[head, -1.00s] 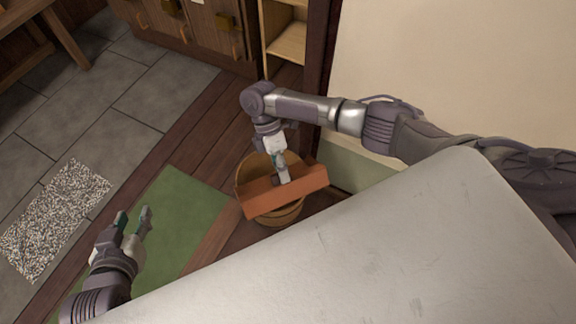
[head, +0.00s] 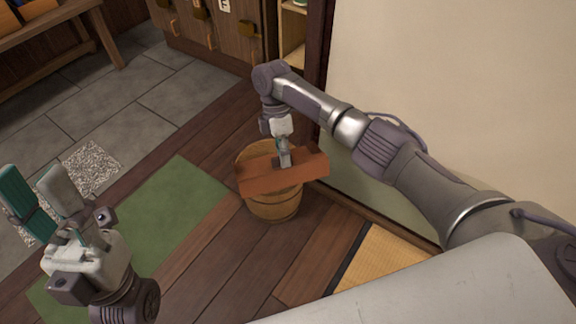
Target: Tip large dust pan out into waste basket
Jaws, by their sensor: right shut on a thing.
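The large dust pan (head: 262,180) is an orange-brown, box-like piece that lies across the top of the waste basket. The waste basket (head: 274,207) is a round wooden tub on the plank floor beside the wall. My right gripper (head: 285,163) is shut on the dust pan from above, over the basket. The pan hides most of the basket's opening, and I cannot see what is inside. My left gripper (head: 45,205) is open and empty at the lower left, well away from the basket.
A green mat (head: 165,215) lies on the floor left of the basket, with a speckled mat (head: 92,165) beyond it. A wooden cabinet (head: 215,35) stands behind. A cream wall (head: 430,90) is close on the right. A tatami edge (head: 385,258) shows in front.

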